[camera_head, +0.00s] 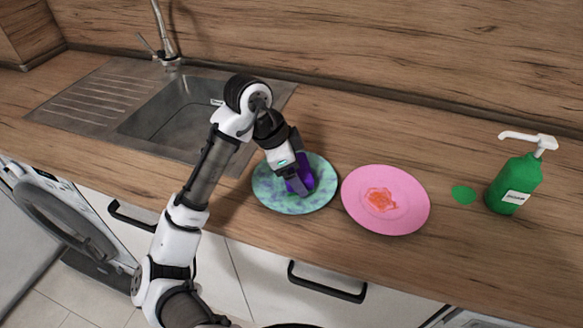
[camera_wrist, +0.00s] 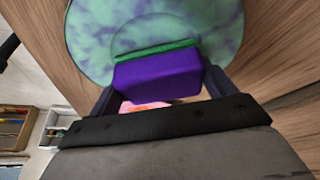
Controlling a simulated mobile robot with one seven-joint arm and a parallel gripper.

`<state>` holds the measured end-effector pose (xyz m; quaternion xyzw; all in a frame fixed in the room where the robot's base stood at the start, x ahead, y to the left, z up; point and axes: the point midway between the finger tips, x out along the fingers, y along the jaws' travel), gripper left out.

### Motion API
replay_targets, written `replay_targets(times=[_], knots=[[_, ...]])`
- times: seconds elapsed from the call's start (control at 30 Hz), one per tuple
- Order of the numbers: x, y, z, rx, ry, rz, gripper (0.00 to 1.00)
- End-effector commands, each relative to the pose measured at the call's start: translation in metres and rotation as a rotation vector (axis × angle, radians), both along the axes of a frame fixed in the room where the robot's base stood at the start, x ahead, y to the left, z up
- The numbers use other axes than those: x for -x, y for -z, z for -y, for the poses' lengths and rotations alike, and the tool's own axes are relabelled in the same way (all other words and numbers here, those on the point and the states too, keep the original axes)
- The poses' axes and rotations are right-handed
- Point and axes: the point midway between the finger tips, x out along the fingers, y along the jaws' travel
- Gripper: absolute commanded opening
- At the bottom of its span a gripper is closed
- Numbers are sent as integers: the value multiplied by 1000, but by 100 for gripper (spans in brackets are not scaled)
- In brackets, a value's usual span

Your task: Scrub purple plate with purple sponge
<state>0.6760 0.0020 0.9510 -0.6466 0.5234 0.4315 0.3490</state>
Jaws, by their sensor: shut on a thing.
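The purple sponge with a green layer shows in the wrist view (camera_wrist: 157,77) and partly in the head view (camera_head: 293,186). My gripper (camera_head: 300,186) is shut on it, with a finger on each side in the wrist view (camera_wrist: 161,88). The sponge is over the plate mottled purple and green (camera_head: 268,194), which also shows in the wrist view (camera_wrist: 88,42). I cannot tell whether the sponge touches it. A pink-orange patch (camera_wrist: 148,106) shows between sponge and gripper; the sponge hides part of it. My gripper and the sponge cover the plate's middle.
A pink plate (camera_head: 407,184) with an orange-red stain (camera_head: 380,200) lies close to the right. Further right are a green patch (camera_head: 464,193) and a green pump bottle (camera_head: 513,184). A sink (camera_head: 180,115) with a tap (camera_head: 166,40) is at the back left.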

Motion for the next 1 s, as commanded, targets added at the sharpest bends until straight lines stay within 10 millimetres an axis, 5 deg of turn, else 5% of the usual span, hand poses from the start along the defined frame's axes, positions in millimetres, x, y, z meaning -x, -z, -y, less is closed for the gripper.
replay_targets(times=[0.43, 1.0], knots=[[4, 2, -20, -1, 0, 0, 65], [0, 0, 1, 0, 0, 0, 65]])
